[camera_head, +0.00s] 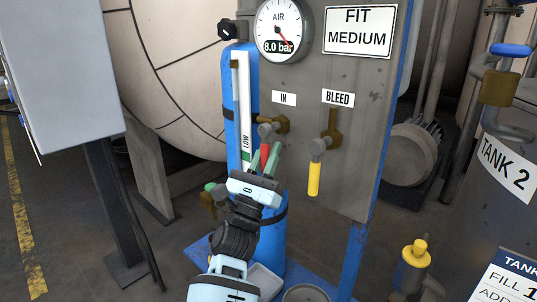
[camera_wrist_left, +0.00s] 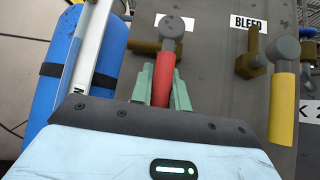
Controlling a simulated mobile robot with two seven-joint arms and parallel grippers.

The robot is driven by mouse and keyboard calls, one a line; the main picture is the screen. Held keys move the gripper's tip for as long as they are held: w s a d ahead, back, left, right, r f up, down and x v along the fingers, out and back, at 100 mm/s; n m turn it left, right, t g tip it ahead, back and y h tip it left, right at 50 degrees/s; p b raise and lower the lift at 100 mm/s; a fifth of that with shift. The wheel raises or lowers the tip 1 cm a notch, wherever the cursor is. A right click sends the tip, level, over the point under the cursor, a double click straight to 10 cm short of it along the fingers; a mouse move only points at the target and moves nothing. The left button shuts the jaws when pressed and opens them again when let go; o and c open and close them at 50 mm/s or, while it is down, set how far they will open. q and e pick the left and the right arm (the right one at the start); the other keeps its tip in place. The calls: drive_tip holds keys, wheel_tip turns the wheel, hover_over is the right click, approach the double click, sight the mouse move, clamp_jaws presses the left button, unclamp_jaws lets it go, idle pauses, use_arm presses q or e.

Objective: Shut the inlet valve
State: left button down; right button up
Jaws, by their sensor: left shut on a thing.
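The inlet valve (camera_head: 280,123) is a brass fitting under the "IN" label (camera_head: 284,99) on the grey panel. Its red handle (camera_head: 265,150) points down from a grey hub. In the left wrist view the red handle (camera_wrist_left: 165,62) runs down between my fingers. My left gripper (camera_head: 266,156) is shut on the red handle, with one green finger on each side; the left wrist view shows the gripper (camera_wrist_left: 163,76) too. The handle's lower end is hidden by the gripper. My right gripper is not in view.
The bleed valve's yellow handle (camera_head: 314,180) hangs down just right of my gripper. An air gauge (camera_head: 283,30) reading 8.0 bar sits above. A blue cylinder (camera_head: 272,235) stands behind my left gripper. A grey cabinet (camera_head: 68,70) is at left, Tank 2 (camera_head: 480,200) at right.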

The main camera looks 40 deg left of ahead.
sight(263, 167)
use_arm(q)
drive_tip(key=c, duration=1.3)
unclamp_jaws()
drive_tip(key=shift+c, duration=0.2)
drive_tip(key=shift+b+v, duration=0.3)
drive_tip(key=shift+v, duration=3.65)
